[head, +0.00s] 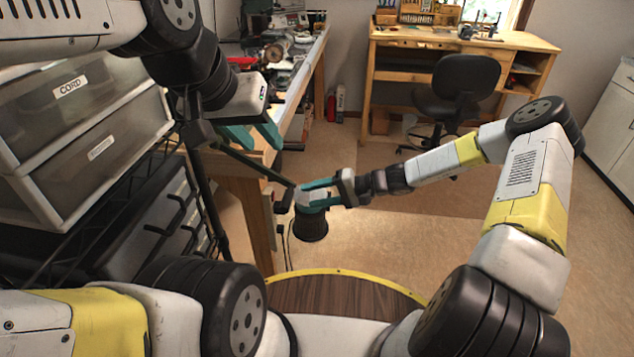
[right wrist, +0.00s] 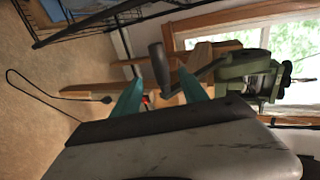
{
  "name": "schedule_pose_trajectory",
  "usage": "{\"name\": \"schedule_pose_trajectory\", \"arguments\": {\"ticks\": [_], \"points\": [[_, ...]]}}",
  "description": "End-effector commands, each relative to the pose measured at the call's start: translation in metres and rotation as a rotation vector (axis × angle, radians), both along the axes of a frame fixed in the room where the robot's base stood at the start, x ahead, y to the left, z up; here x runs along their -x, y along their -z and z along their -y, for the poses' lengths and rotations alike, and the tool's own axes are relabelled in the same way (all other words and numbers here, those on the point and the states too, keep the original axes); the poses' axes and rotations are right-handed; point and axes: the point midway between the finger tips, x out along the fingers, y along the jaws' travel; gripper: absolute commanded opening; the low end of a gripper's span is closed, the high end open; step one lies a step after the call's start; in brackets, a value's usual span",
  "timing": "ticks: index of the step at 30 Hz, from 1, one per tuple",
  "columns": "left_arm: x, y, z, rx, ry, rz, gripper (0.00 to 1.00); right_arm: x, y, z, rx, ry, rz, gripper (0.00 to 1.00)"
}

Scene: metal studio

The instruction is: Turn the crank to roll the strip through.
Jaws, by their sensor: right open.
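In the right wrist view, the rolling mill (right wrist: 248,72) is green and stands in front of a window. Its dark crank handle (right wrist: 159,68) sticks out toward my right gripper (right wrist: 162,92), on a bent arm joined to the mill. The handle appears between the two teal fingers; I cannot tell whether they touch it. In the head view, my right gripper (head: 308,196) is open beside the bench corner, at the end of a dark bar (head: 250,165) that looks like the crank arm. My left gripper (head: 252,136) is open over the bench, blocking the mill. I cannot make out the strip.
Drawer units (head: 75,115) and a black wire rack stand close on the left. The workbench (head: 318,60) runs back with tools on it. A dark round object (head: 310,224) shows below my right gripper. A chair (head: 462,88) and desk are behind; open floor lies right.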

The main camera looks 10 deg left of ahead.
Motion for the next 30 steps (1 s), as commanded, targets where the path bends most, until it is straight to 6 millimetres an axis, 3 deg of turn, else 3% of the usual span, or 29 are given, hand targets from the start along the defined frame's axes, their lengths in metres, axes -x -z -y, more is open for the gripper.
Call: {"name": "schedule_pose_trajectory", "arguments": {"ticks": [15, 27, 28, 30], "points": [[0.000, 0.000, 0.000, 0.000, 0.000, 0.000, 0.36, -0.003, 0.027, -0.074, -0.007, 0.002, -0.002, 0.51], [0.000, 0.000, 0.000, 0.000, 0.000, 0.000, 0.36, -0.004, 0.031, -0.085, -0.005, 0.004, -0.002, 0.51], [0.000, 0.000, 0.000, 0.000, 0.000, 0.000, 0.36, -0.004, 0.031, -0.085, -0.005, 0.004, -0.002, 0.49], [0.000, 0.000, 0.000, 0.000, 0.000, 0.000, 0.36, -0.004, 0.031, -0.085, -0.005, 0.004, -0.002, 0.35]]}}
